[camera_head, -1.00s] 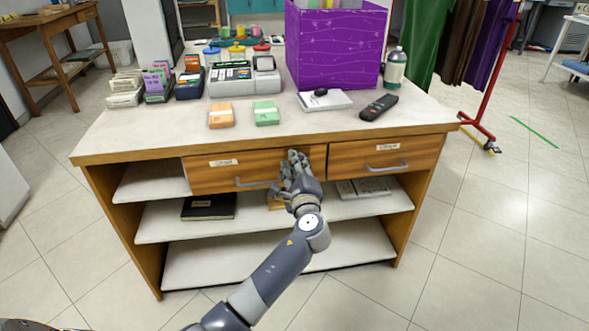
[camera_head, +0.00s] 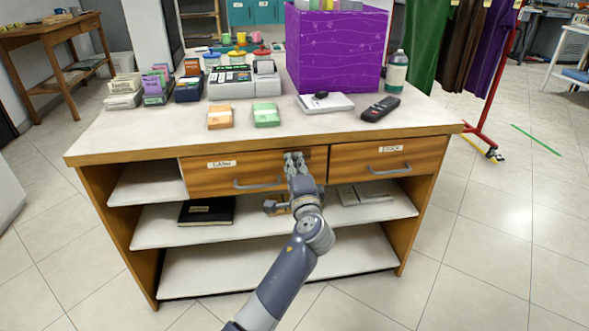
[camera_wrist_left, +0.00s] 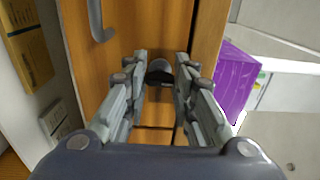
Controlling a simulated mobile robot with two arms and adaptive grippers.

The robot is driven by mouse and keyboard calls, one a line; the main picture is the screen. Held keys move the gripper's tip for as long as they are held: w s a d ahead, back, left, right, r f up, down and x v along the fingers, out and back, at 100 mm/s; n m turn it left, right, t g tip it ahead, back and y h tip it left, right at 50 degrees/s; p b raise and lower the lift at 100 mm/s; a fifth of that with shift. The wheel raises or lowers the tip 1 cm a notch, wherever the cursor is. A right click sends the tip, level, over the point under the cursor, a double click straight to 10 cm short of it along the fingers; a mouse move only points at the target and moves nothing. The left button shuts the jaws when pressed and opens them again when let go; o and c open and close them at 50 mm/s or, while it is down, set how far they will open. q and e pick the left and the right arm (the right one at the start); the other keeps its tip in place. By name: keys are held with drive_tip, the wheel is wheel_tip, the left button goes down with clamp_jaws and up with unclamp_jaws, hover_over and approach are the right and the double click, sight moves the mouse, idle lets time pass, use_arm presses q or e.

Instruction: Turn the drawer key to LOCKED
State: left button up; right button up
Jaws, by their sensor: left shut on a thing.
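The left drawer (camera_head: 215,179), wooden with a grey bar handle (camera_head: 258,184) and a small label, is closed under the countertop. My left gripper (camera_head: 294,158) is at the right end of this drawer's front. In the left wrist view, my left gripper's (camera_wrist_left: 160,80) fingers stand on both sides of a dark round-headed key (camera_wrist_left: 159,70) at the wooden front and are shut on it. The fingers hide the key in the head view. No lock markings are readable, so the key's setting cannot be told. My right gripper is not in view.
A second drawer (camera_head: 385,165) is closed on the right. Open shelves (camera_head: 350,258) lie below, with a black book (camera_head: 207,211). The countertop (camera_head: 175,135) above holds card stacks, a purple box (camera_head: 335,50), a remote (camera_head: 380,108) and a bottle (camera_head: 397,72).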

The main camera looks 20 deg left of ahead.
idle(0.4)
use_arm(q)
drive_tip(key=o, duration=1.1)
drive_tip(key=shift+c, duration=0.2)
drive_tip(key=shift+s, duration=0.1)
drive_tip(key=v, duration=1.2)
